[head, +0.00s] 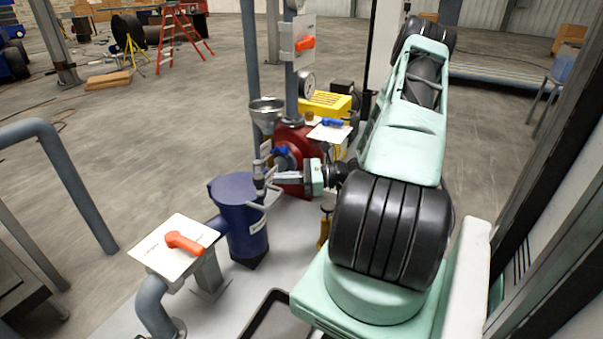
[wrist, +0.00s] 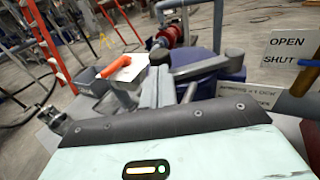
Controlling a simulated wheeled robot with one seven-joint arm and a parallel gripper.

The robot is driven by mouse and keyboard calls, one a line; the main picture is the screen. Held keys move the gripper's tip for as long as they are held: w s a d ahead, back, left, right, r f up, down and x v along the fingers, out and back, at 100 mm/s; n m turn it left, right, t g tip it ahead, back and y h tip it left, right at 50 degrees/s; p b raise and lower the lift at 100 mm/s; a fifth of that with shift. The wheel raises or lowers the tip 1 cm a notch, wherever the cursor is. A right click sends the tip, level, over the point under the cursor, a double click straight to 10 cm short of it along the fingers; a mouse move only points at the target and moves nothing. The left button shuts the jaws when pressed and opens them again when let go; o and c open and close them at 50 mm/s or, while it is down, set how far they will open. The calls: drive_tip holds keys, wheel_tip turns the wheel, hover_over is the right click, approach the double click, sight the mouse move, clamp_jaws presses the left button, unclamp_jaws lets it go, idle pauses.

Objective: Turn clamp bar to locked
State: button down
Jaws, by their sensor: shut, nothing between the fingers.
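The blue filter vessel (head: 246,220) stands on the pale skid, with a blue lid on top. A grey metal bar (head: 259,180) with a rounded end stands at the lid's right edge and looks like the clamp bar. In the wrist view a grey bar (wrist: 200,68) with a round knob runs over the blue vessel (wrist: 225,72). My gripper (head: 276,178) is shut and empty, with its tip close beside the bar in the head view. I cannot tell whether they touch. A label (wrist: 247,97) below is partly hidden and too small to read fully.
An orange-handled valve plate (head: 165,248) stands left of the vessel. A red pump (head: 296,150), a metal funnel (head: 266,108) and a blue-handled plate (head: 330,131) stand behind. An OPEN/SHUT sign (wrist: 287,48) is at the right of the wrist view.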

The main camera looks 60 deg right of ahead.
drive_tip(key=shift+x, duration=0.95)
